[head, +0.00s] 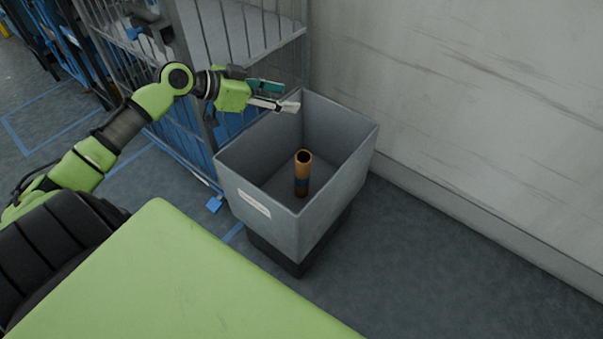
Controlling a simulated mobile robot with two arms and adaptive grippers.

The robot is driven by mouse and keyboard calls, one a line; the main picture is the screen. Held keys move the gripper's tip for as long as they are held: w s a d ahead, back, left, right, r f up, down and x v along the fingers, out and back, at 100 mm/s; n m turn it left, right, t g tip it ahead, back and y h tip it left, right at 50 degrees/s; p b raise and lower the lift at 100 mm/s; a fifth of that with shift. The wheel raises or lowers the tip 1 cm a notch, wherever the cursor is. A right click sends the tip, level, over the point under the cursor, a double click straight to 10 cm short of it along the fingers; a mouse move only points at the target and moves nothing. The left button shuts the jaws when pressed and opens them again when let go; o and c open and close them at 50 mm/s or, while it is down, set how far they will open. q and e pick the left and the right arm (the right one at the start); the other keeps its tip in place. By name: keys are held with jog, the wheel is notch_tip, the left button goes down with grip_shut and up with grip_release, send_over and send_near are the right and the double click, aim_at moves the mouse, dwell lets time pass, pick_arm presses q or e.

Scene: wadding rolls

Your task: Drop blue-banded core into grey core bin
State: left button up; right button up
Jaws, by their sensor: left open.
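The blue-banded core (302,174) is a brown cardboard tube with a dark blue band around its lower part. It is inside the grey core bin (329,211), roughly upright, with its open end up. Its lower end is partly hidden by the bin's front wall. The bin is open-topped, with a pale label on its front-left wall and a black base. My left gripper (285,98) is open and empty at the bin's far left rim, apart from the core. My right gripper is not in view.
A wire cage trolley (255,40) with blue parts stands behind and left of the bin. A pale scuffed wall (480,90) runs along the right. Grey floor (410,270) is clear right of the bin. Blue lines mark the floor at left.

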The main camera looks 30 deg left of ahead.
pick_arm(q)
jog(key=shift+v, duration=3)
